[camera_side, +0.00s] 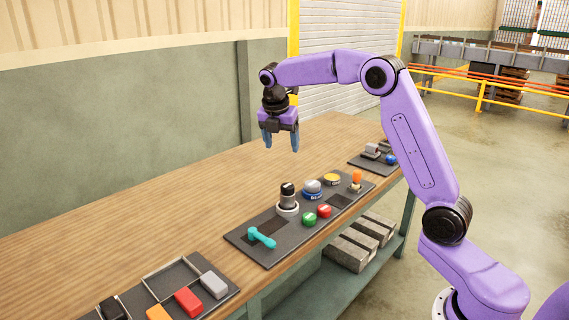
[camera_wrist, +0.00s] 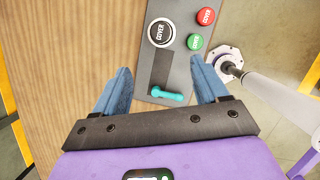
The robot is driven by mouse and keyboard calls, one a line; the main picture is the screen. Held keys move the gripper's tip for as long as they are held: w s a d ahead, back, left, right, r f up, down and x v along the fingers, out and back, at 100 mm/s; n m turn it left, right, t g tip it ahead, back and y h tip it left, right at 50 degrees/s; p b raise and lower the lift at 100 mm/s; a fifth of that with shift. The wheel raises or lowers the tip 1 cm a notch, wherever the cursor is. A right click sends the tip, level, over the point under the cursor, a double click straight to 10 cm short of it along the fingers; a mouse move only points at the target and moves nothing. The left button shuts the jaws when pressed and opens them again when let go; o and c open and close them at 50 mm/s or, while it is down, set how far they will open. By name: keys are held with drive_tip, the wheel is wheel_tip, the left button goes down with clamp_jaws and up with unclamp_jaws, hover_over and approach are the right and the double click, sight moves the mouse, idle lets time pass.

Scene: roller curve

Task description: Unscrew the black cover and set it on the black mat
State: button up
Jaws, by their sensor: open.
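The black cover (camera_side: 287,189) tops an upright post with a white ring at its base, on the grey panel. In the wrist view the cover (camera_wrist: 160,32) is a round black disc lettered COVER, near the top. A flat darker rectangle, which looks like the black mat (camera_wrist: 162,66), lies on the panel beside it, towards the teal handle; it also shows in the side view (camera_side: 254,230). A second dark patch (camera_side: 341,201) lies farther along the panel. My gripper (camera_side: 281,148) is open and empty, pointing down, well above the bench and apart from the cover.
A teal handle (camera_side: 262,238) lies at the panel's near end. Green (camera_side: 309,219) and red (camera_side: 325,211) buttons, a blue-based knob (camera_side: 312,188), a yellow button (camera_side: 332,180) and an orange-topped lever (camera_side: 356,179) crowd around the cover. The wooden bench (camera_side: 190,210) behind is bare.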

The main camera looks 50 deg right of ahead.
sight(285, 185)
drive_tip(key=x, duration=1.6)
drive_tip(key=shift+f, duration=0.25)
drive_tip(key=c, duration=1.3)
drive_tip(key=shift+o, duration=0.2)
drive_tip(key=n+t+y, duration=0.1)
drive_tip(key=n, duration=0.4)
drive_tip(key=shift+w+a+n+t+y, duration=0.15)
drive_tip(key=shift+n+t+y, duration=0.2)
drive_tip(key=shift+n, duration=0.85)
drive_tip(key=shift+r, duration=0.1)
